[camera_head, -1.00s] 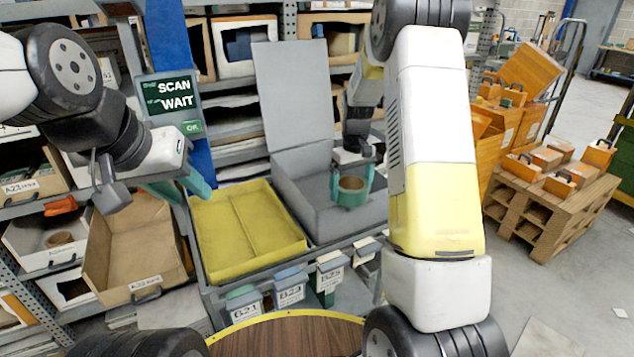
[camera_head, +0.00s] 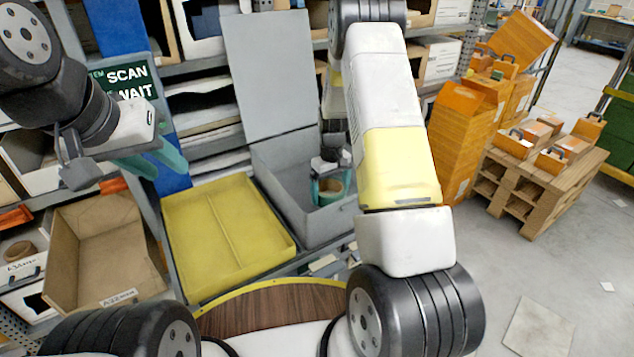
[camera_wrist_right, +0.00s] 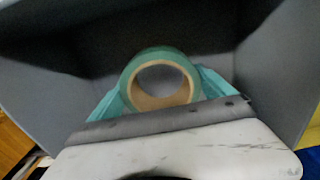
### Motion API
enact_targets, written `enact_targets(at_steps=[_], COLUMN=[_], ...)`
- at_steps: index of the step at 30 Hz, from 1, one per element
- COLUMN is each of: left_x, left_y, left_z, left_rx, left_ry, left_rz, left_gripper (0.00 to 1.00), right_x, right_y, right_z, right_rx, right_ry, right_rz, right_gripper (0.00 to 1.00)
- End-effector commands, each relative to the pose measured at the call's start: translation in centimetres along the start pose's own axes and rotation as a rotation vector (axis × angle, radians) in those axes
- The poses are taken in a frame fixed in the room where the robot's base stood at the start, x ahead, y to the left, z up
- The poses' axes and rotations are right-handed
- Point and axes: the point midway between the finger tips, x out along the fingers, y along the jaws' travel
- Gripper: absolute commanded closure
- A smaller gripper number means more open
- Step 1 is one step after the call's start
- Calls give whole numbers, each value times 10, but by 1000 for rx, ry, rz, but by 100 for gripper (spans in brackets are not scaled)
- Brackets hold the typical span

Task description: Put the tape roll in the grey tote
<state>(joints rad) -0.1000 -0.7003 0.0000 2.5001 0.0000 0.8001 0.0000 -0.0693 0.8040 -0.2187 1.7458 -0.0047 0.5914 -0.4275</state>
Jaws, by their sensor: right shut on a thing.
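The grey tote (camera_head: 277,186) stands right of the yellow tote, its tall grey lid (camera_head: 270,75) upright behind it. My right gripper (camera_head: 329,190) reaches down into the grey tote, shut on the tape roll (camera_head: 331,186). In the right wrist view, the green tape roll with its brown core (camera_wrist_right: 160,82) sits between the teal fingers, with grey tote walls (camera_wrist_right: 275,70) around it. I cannot tell whether the roll touches the tote floor. My left gripper (camera_head: 155,165) is open and empty, left of the yellow tote.
A yellow tote (camera_head: 225,230) stands beside the grey one. A cardboard bin (camera_head: 105,250) is at the left, with a scan screen (camera_head: 125,80) above. Orange boxes (camera_head: 465,130) and a pallet stack (camera_head: 530,190) stand at the right. Shelves are behind.

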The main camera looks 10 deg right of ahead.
Motion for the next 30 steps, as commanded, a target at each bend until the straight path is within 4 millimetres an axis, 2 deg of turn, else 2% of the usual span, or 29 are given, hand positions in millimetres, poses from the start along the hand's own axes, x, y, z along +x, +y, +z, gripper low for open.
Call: enact_targets(at_steps=[5, 12, 22, 23, 24, 30], left_x=[0, 0, 0, 0, 0, 0], left_y=[0, 0, 0, 0, 0, 0], left_z=[0, 0, 0, 0, 0, 0], left_rx=[0, 0, 0, 0, 0, 0], left_ry=[0, 0, 0, 0, 0, 0], left_rz=[0, 0, 0, 0, 0, 0], left_gripper=[64, 64, 64, 64, 64, 64], right_x=[14, 44, 47, 47, 47, 47], right_y=[0, 0, 0, 0, 0, 0], right_z=[0, 0, 0, 0, 0, 0], right_rx=[1, 1, 0, 1, 0, 0], right_ry=[0, 0, 1, 1, 1, 1], right_rz=[0, 0, 0, 0, 0, 0], right_gripper=[54, 54, 54, 6, 0, 0])
